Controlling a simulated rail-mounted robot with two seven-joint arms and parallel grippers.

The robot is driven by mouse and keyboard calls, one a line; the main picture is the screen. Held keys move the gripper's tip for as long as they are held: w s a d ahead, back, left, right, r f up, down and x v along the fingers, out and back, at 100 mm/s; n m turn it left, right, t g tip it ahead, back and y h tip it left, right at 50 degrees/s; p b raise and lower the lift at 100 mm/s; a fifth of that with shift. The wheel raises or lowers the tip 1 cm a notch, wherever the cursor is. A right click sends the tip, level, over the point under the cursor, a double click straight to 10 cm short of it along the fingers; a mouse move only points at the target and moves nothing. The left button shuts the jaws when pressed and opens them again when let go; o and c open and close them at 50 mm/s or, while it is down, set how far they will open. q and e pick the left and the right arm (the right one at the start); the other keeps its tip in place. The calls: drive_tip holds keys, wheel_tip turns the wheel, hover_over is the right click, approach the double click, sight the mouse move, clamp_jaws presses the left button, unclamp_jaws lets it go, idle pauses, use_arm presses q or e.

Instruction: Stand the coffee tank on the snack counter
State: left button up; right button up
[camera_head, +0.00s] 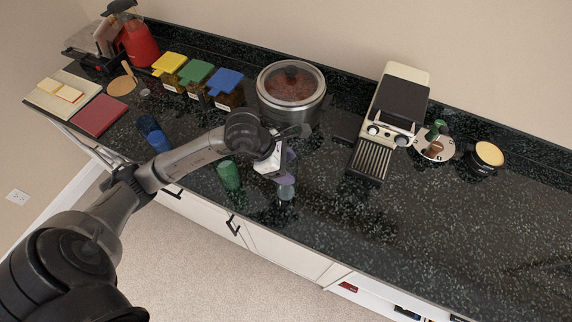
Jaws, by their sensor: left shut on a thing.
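My left gripper (277,152) is over the dark speckled counter (440,240), in front of the round pot. It is shut on a dark purple-grey thing (291,155), mostly hidden by the gripper. I cannot tell for sure that this thing is the coffee tank, or whether it touches the counter. A small blue-grey glass (286,190) stands just below the gripper in the picture. My right gripper is not in view.
A green glass (229,175) and blue glasses (155,135) stand near the front edge. Behind are a steel pot (292,90), canisters with yellow, green and blue (226,82) lids, and a cream-and-black machine (395,105). The counter's right front is clear.

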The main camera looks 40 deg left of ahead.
use_arm(q)
drive_tip(key=o, duration=1.3)
drive_tip(key=shift+f, duration=0.1)
drive_tip(key=shift+b+v, duration=0.8)
drive_tip(key=shift+v, duration=5.35)
drive_tip(key=shift+w+d, duration=0.1)
